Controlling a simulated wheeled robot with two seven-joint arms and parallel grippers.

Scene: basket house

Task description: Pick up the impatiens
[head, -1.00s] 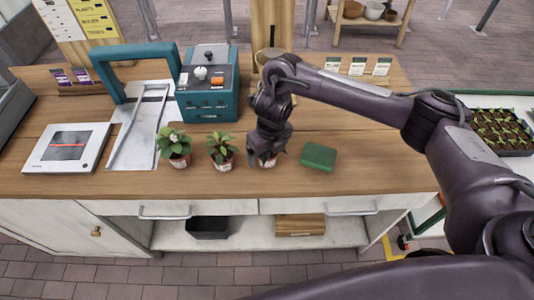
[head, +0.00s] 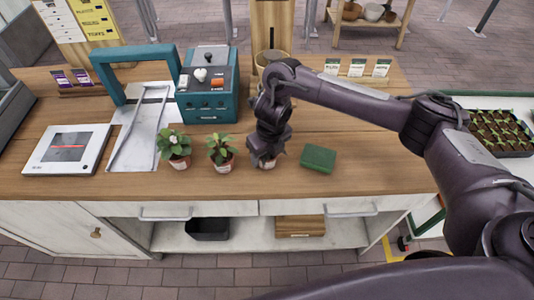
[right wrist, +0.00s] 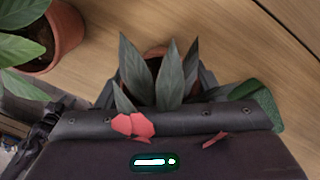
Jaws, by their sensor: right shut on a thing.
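The potted plant I take for the impatiens, with dark pointed leaves (right wrist: 168,82) and red petals (right wrist: 133,125), stands at the right end of a row of potted plants on the wooden counter. My right gripper (head: 266,152) is over it from above and shut on it. The gripper hides most of the plant in the head view, where only part of its pot (head: 267,163) shows. I cannot tell whether the pot is clear of the counter. My left gripper is not in view.
A white-flowered plant (head: 174,146) and a leafy plant (head: 220,152) stand just left of my right gripper. A teal machine (head: 207,88) stands behind. The counter's front edge is near.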

